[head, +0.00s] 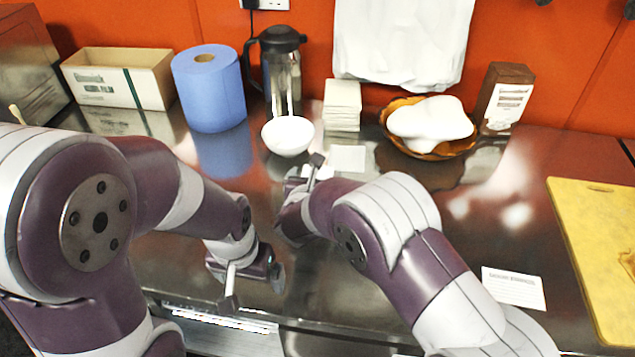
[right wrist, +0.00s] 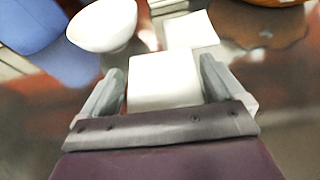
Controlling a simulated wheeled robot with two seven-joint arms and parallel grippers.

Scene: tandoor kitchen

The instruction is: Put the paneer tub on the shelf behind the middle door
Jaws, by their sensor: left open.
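A white, square-topped object, probably the paneer tub (right wrist: 165,80), lies between the fingers of my right gripper (right wrist: 163,85) in the right wrist view. The fingers flank it closely on both sides; whether they press on it I cannot tell. In the head view my right gripper (head: 304,180) is low over the counter, and only a small pale part of the object shows beside it. My left gripper (head: 252,283) is open and empty near the counter's front edge. The middle door and its shelf cannot be made out; only a pale strip (head: 225,322) shows below the counter edge.
A white bowl (head: 288,135) and a white square card (head: 347,158) are just beyond my right gripper. A blue roll (head: 209,88), a dark jug (head: 281,70) and a basket (head: 430,152) line the back. A yellow board (head: 590,240) is at right.

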